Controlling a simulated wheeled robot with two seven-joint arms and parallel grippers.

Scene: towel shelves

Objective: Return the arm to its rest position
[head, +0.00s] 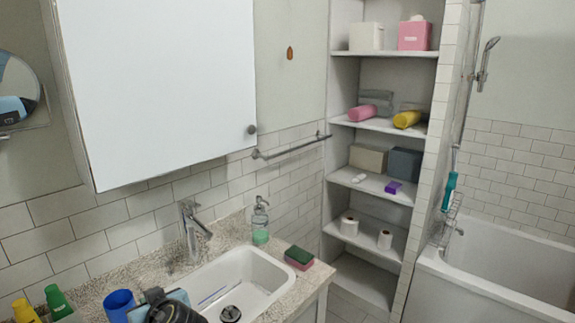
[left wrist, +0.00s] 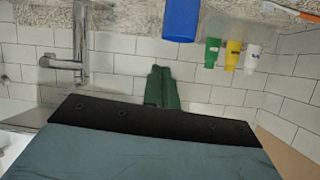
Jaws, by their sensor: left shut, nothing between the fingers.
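My left gripper shows in the left wrist view (left wrist: 161,72), its two green fingers pressed together with nothing between them. Its wide dark body fills the lower part of that view. In the head view a black part of my left arm with a blue panel shows at the bottom edge, at the front left of the white sink (head: 262,272). The fingertips are not clear there. My right gripper is not in view.
The blue cup (head: 119,304), green tube (head: 57,300) and yellow tube (head: 24,311) stand left of my arm. The tap (head: 192,230), soap dispenser (head: 260,222) and sponges (head: 299,257) are around the sink. Shelves (head: 352,129) with rolled towels stand at right. A cabinet (head: 155,90) hangs above.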

